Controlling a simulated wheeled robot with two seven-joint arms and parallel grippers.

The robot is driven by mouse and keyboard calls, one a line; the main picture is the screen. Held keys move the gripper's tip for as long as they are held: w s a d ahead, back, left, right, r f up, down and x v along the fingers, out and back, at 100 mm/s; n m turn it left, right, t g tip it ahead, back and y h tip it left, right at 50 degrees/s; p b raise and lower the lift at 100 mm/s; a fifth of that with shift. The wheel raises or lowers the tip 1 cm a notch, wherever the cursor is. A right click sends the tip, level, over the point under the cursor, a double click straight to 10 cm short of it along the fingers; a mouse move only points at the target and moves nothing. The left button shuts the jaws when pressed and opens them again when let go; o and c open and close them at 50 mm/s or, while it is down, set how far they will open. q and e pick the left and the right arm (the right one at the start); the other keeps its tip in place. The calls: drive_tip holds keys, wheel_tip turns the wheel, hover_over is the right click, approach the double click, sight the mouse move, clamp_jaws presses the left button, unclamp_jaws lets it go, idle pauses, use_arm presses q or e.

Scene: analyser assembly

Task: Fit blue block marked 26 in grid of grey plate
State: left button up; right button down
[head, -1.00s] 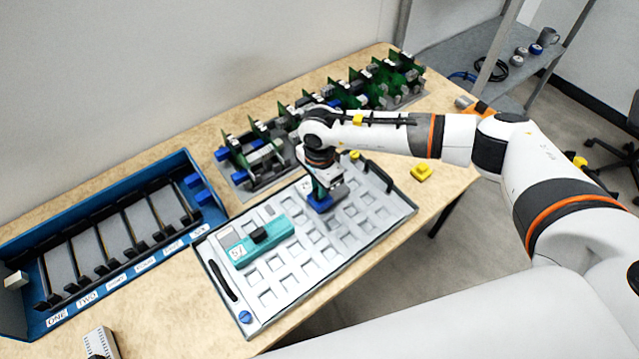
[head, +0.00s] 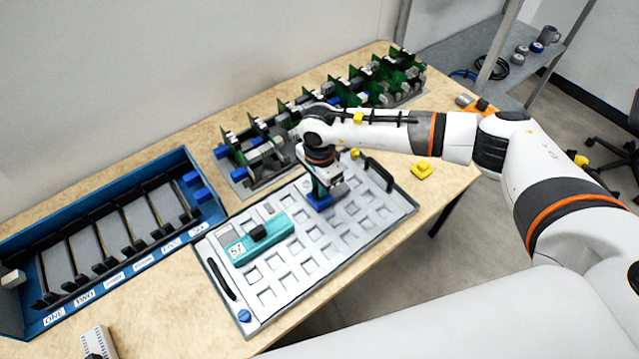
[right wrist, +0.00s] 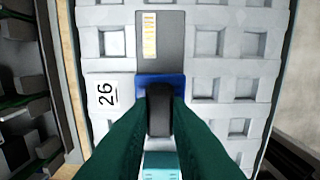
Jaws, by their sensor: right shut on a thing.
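The blue block (head: 319,202) is at the grid of the grey plate (head: 262,318), near the plate's upper middle. My right gripper (head: 325,188) is above it, shut on its black knob, which shows in the right wrist view (right wrist: 160,112) between the green fingers. The block's blue edge (right wrist: 161,80) is against a dark grey piece with a yellow label (right wrist: 150,36). A white label marked 26 (right wrist: 106,95) is just left of the block. The block's underside is hidden, so I cannot tell whether it is fully seated. My left gripper is not in view.
A teal block with a black knob (head: 262,240) lies on the plate's left part. A blue rack (head: 115,285) stands at left, and green circuit boards (head: 262,130) stand behind. A yellow piece (head: 421,169) lies right of the plate. The plate's right-hand grid cells are empty.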

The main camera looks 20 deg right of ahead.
drive_tip(key=shift+f+b, duration=0.25)
drive_tip(key=shift+b, duration=0.05)
idle(0.7)
drive_tip(key=c, duration=1.3)
unclamp_jaws()
drive_tip(key=shift+c, duration=0.3)
drive_tip(key=shift+c, duration=1.4)
drive_tip(key=shift+r, duration=0.2)
drive_tip(key=shift+r+p, duration=0.65)
drive_tip(key=shift+r, duration=1.15)
wheel_tip(320, 180, up, 7)
drive_tip(key=p, duration=0.3)
